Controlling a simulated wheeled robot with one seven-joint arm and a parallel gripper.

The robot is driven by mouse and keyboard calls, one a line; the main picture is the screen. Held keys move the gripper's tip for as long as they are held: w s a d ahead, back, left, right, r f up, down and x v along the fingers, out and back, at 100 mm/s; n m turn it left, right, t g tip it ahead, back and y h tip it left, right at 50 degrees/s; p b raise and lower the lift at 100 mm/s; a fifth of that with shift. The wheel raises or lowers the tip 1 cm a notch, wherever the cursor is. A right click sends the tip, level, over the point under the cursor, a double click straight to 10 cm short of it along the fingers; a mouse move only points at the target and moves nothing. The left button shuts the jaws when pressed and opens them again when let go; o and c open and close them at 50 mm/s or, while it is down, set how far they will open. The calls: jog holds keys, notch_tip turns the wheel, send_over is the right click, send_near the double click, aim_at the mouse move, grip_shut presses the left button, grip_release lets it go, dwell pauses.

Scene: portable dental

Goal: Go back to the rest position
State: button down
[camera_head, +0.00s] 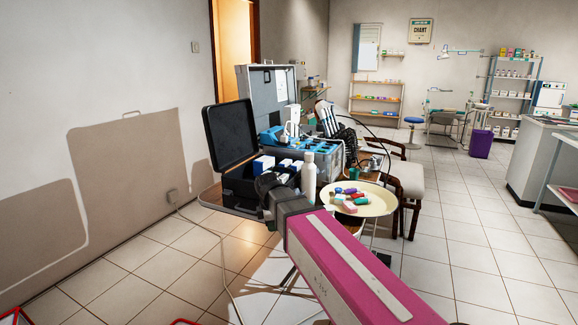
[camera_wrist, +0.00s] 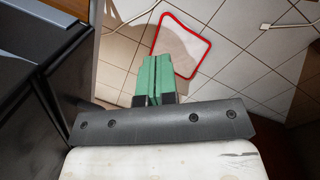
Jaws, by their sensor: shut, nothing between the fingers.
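My gripper (camera_wrist: 154,68) shows in the wrist view with its two green fingers pressed together and nothing between them. It points over the tiled floor. A red-edged square (camera_wrist: 207,46) lies on that floor beyond the fingertips. In the head view my pink arm reaches from the lower right toward the open black case (camera_head: 229,135). My dark wrist is in front of the case and left of the white bottle (camera_head: 308,178). The fingers cannot be made out in that view.
A round cream tray (camera_head: 375,208) with several coloured items stands just right of my wrist. Behind are a blue-grey equipment case (camera_head: 312,158) and a chair (camera_head: 412,178). A dark surface (camera_wrist: 40,105) is close on the wrist view's left. Floor at left and right is open.

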jog(key=s+d+f+m, duration=0.4)
jog(key=d+f+m, duration=0.5)
jog(key=d, duration=0.3)
jog(key=s+d+f+m+g, duration=0.1)
jog(key=s+d+f+m, duration=0.4)
jog(key=d+f+m, duration=0.4)
jog(key=d+m, duration=0.2)
jog(key=d, duration=0.2)
jog(key=shift+s+d+f+g+y, duration=0.2)
jog(key=shift+g+y, duration=0.1)
jog(key=shift+y, duration=0.1)
